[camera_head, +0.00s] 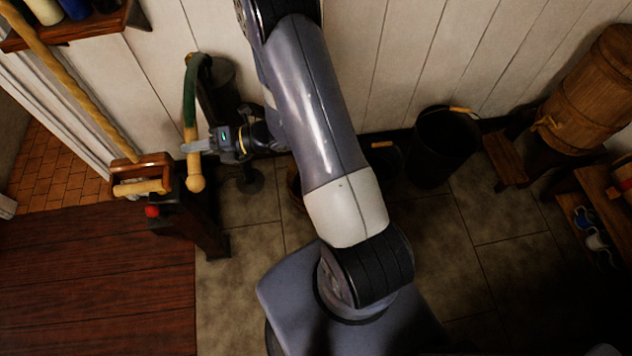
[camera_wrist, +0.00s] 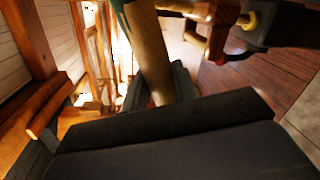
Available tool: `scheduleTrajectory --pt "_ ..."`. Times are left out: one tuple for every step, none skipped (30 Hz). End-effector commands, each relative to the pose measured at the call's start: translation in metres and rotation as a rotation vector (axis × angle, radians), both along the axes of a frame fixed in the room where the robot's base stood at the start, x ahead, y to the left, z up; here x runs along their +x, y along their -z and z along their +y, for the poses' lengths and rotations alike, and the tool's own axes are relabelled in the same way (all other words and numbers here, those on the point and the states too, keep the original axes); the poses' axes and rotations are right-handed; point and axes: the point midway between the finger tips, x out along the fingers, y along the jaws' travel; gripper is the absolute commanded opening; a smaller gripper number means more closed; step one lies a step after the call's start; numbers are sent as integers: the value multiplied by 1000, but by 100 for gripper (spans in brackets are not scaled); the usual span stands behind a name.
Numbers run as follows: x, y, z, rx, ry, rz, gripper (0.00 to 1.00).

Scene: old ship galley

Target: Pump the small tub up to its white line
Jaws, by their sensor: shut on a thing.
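The pump's dark body (camera_head: 215,85) stands against the white plank wall at left. Its handle (camera_head: 193,150) has a green upper part and a pale wooden grip ending in a knob, and hangs steeply downward. My gripper (camera_head: 187,146) is shut around the wooden grip, just above the knob. In the wrist view the grip (camera_wrist: 149,50) passes between the fingers of my gripper (camera_wrist: 158,84). A brown wooden rim (camera_head: 296,187), perhaps the small tub, shows beside my arm, which hides most of it. I cannot see a white line or any water level.
A wooden box-like handle piece (camera_head: 143,175) and a red knob (camera_head: 152,211) sit close left of the pump handle. A large black bucket (camera_head: 445,145) and a smaller dark one (camera_head: 384,157) stand along the wall.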

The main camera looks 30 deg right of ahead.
Motion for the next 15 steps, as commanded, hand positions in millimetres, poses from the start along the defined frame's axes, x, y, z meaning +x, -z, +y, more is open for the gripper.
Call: scheduleTrajectory --pt "0 -1 0 2 -1 -2 0" --pt "0 0 0 1 -2 -3 0" --pt "-1 3 1 0 -2 -7 0" --pt "0 7 0 -3 -2 -12 0" --pt "0 11 0 -6 -3 -20 0" --pt "0 17 0 -11 -3 -32 0" --pt "0 22 0 -16 -2 -44 0" --pt "0 26 0 -20 -3 -56 0" --pt "1 31 0 -27 -2 -71 0" --pt "1 35 0 -32 -3 -83 0" --pt "2 39 -1 -36 -2 -94 0" --pt "2 43 -1 -42 -2 -109 0" --pt "2 47 -1 -48 -2 -121 0" --pt "3 51 -1 -51 -2 -132 0" --pt "3 55 -1 -58 -1 -147 0"
